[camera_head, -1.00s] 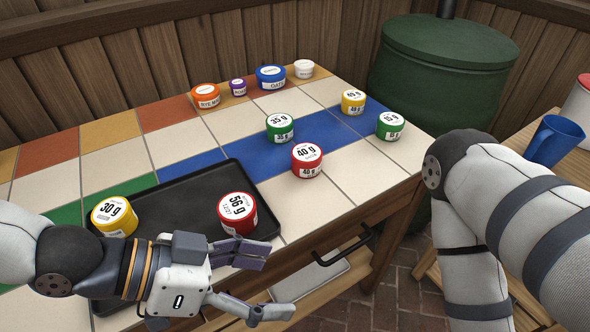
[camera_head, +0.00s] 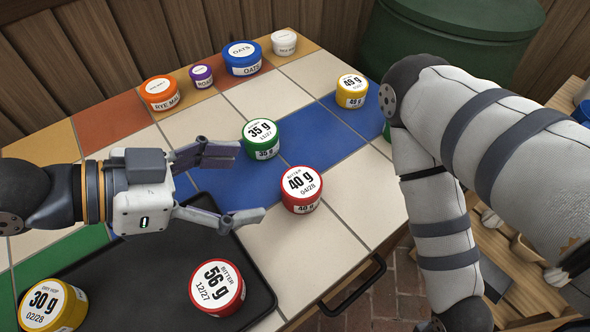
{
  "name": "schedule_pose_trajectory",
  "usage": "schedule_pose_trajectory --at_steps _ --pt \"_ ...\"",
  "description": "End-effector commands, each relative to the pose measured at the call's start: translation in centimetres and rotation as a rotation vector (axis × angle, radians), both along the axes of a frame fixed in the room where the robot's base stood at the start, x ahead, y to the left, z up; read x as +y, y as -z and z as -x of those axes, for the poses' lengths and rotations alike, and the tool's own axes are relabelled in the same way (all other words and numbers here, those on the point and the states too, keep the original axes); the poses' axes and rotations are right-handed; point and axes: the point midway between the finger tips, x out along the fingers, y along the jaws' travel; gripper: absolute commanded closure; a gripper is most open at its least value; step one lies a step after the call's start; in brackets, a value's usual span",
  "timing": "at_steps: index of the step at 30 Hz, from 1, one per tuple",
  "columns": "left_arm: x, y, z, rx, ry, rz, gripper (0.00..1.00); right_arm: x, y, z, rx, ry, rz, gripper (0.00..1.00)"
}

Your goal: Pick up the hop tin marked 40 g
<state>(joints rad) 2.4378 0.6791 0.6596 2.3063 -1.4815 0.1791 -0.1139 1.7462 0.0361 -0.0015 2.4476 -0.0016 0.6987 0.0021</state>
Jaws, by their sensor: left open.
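The red hop tin marked 40 g (camera_head: 302,190) stands upright on the tiled table, on a cream tile beside the blue tiles. My left gripper (camera_head: 252,183) is open and empty to the left of it, its fingers pointing right toward the tin with a gap between. The upper finger lies near the green 35 g tin (camera_head: 261,139). A red 56 g tin (camera_head: 217,288) and a yellow 30 g tin (camera_head: 52,305) stand on the black tray (camera_head: 140,262). My right arm comes in from the right; its gripper is not clearly visible.
A yellow 45 g tin (camera_head: 352,91) stands behind to the right; a green tin (camera_head: 387,132) is mostly hidden by my right arm. Along the back stand orange (camera_head: 161,94), purple (camera_head: 201,76), blue (camera_head: 241,59) and white (camera_head: 284,43) tubs. A dark drawer handle (camera_head: 355,289) juts from the table's front.

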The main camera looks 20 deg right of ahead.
Motion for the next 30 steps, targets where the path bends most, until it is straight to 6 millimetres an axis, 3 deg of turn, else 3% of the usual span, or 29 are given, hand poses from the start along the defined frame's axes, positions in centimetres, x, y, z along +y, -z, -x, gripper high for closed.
schedule_pose_trajectory --at_steps 18,27,30 --pt "-8.6 4.7 -0.7 -0.005 -0.002 -0.005 0.24 0.0 -1.5 -1.5 -0.05 0.001 0.0 0.6" --pt "-9.4 5.2 -0.9 -0.004 -0.004 -0.003 0.24 0.0 -1.5 -1.4 -0.049 0.001 0.0 0.6" --pt "-9.4 5.2 -0.9 -0.004 -0.004 -0.003 0.47 0.0 -1.5 -1.4 -0.049 0.001 0.0 0.6"
